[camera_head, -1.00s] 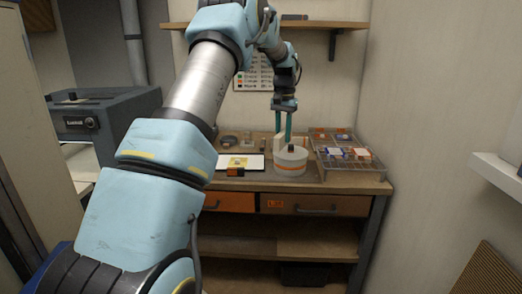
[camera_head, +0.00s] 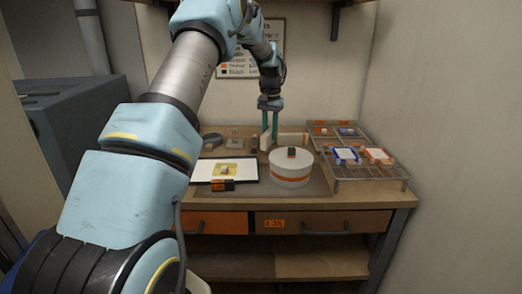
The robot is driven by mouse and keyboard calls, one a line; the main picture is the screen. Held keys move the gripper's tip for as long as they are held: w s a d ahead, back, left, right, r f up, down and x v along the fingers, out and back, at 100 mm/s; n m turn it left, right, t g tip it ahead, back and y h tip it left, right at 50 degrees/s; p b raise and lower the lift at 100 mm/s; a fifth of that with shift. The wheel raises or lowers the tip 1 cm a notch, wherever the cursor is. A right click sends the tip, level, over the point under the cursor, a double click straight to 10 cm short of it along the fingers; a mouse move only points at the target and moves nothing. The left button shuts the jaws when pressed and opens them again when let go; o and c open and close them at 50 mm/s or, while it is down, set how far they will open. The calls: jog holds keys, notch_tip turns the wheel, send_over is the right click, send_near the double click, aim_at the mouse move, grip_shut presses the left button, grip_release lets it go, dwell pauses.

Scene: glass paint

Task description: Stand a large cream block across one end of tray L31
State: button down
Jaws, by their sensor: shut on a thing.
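My gripper (camera_head: 269,138) points down with two teal fingers, behind the white round drum. It is shut on a cream block (camera_head: 265,144), whose lower part is hard to make out. Another pale cream piece (camera_head: 293,140) shows just to its right, behind the drum. A flat tray (camera_head: 253,178) with a dark rim and a white sheet lies left of the drum. A small orange-and-black tag (camera_head: 222,185) stands at its front edge; its lettering is too small to read, so I cannot confirm which tray is L31.
The white drum (camera_head: 291,170) with an orange band and dark knob stands in front of my gripper. A wire rack (camera_head: 372,184) with orange, white and blue items stands at right. Small grey items (camera_head: 235,140) sit behind the tray. A shelf hangs above.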

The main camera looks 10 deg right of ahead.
jog(key=shift+f+p, duration=1.3)
jog(key=shift+f, duration=2.45)
jog(key=shift+f, duration=0.1)
jog(key=c, duration=0.7)
grip_release()
